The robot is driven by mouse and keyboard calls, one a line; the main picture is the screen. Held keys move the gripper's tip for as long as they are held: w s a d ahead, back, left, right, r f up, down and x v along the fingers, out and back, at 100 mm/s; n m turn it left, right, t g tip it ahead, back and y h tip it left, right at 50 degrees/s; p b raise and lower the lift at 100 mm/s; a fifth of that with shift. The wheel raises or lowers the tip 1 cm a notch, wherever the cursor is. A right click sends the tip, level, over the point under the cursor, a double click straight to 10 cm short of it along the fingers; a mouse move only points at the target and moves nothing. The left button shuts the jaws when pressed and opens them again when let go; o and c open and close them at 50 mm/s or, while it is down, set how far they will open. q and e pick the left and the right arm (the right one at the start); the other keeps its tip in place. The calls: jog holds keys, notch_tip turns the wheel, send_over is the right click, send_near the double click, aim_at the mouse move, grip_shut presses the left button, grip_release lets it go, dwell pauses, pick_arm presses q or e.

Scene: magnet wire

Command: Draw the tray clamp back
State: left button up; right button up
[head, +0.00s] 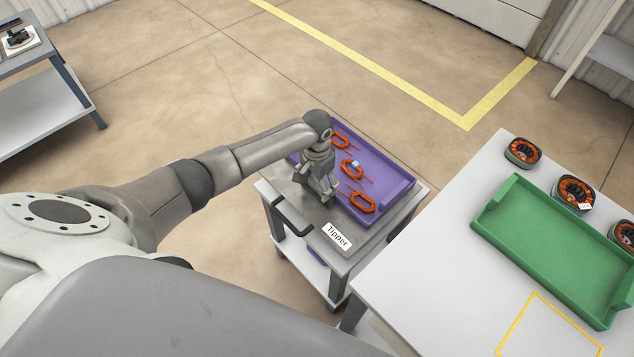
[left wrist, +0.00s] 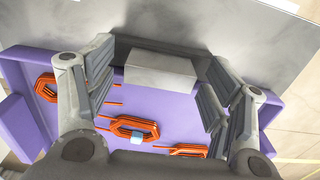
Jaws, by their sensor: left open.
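A purple tray (head: 393,178) holds orange wire coils (head: 362,203) on the grey Tipper cart. In the left wrist view, a grey block (left wrist: 160,68), which looks like the tray clamp, lies at the edge of the purple tray (left wrist: 70,140). My left gripper (head: 324,194) points down at the tray's near edge and hides the clamp in the head view. In the left wrist view its fingers (left wrist: 162,88) are open on either side of the block, with gaps showing. My right gripper is not in view.
The Tipper cart (head: 300,218) has a black handle (head: 292,222) at its near side. A white table (head: 420,270) at right bears a green tray (head: 550,250) and several round stator-like parts (head: 573,192). Another table (head: 45,52) stands far left. The floor beyond the cart is clear.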

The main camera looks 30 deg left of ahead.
pick_arm(q)
jog(key=shift+f, duration=0.4)
